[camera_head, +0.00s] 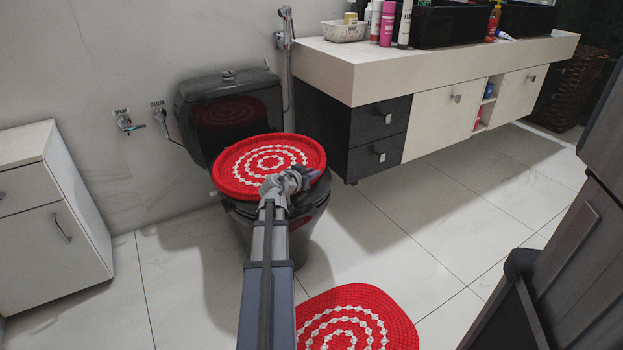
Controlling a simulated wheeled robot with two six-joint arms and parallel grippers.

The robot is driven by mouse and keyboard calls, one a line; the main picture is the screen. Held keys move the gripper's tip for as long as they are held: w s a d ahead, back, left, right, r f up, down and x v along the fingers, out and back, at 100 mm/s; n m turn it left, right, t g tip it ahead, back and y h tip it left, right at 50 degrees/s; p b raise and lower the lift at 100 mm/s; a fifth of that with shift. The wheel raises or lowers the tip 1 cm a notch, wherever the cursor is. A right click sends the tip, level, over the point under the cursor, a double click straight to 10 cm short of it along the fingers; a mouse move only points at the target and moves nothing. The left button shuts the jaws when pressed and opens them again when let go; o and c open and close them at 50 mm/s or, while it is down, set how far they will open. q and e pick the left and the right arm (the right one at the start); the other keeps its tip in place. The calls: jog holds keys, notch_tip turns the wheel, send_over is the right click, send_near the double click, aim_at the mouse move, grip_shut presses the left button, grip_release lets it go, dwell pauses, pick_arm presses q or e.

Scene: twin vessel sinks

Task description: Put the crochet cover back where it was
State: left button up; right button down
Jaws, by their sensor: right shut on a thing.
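The crochet cover (250,167) is a round red disc with white rings. It is roughly level over the bowl of the black toilet (190,98), in front of the cistern. I cannot tell whether it rests on the toilet or is held just above it. My right gripper (305,178) is shut on the cover's near right edge. My right arm reaches up from the bottom of the picture and hides part of the bowl. My left gripper is not in view.
A matching red and white mat (372,312) lies on the tiled floor. A white cabinet (50,215) stands at the left. A wall-hung vanity (430,75) with bottles and a basket (343,31) is at the upper right. Dark furniture (580,250) stands at the right edge. Open floor lies between.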

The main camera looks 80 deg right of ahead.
jog(key=shift+r, duration=0.1)
jog(key=c, duration=0.8)
grip_release()
jog(key=shift+a+r, duration=0.1)
jog(key=shift+a, duration=0.05)
jog(key=p+v, duration=0.4)
jog(key=v, duration=0.7)
jog(key=shift+w+a, duration=0.15)
jog(key=shift+a, duration=0.15)
